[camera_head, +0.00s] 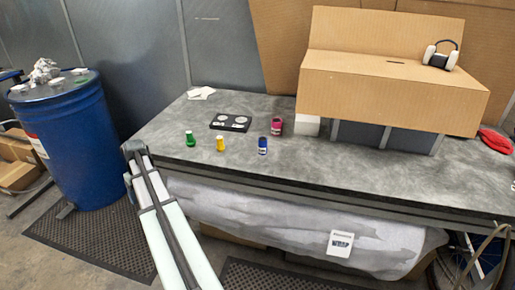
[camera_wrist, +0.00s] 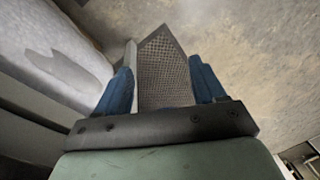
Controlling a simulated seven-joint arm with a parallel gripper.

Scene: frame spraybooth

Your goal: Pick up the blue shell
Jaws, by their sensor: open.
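The blue shell (camera_head: 263,146) is a small upright blue cylinder with a pale label band. It stands on the grey worktable (camera_head: 330,172) near its front edge in the head view. My gripper (camera_wrist: 163,82) shows in the wrist view with its two blue fingers apart and nothing between them. It points at the floor and a dark mat (camera_wrist: 163,75), away from the shell. The shell is not in the wrist view. My arm shows in front of the table's left part in the head view; I cannot make out the fingers there.
Green (camera_head: 190,139), yellow (camera_head: 220,144) and red (camera_head: 276,126) pieces stand near the shell. A black plate with two pale discs (camera_head: 231,122) lies behind. A cardboard box (camera_head: 390,85) with headphones (camera_head: 440,55) stands right. A blue drum (camera_head: 75,145) stands left. A grey cloth hangs below the table's edge.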

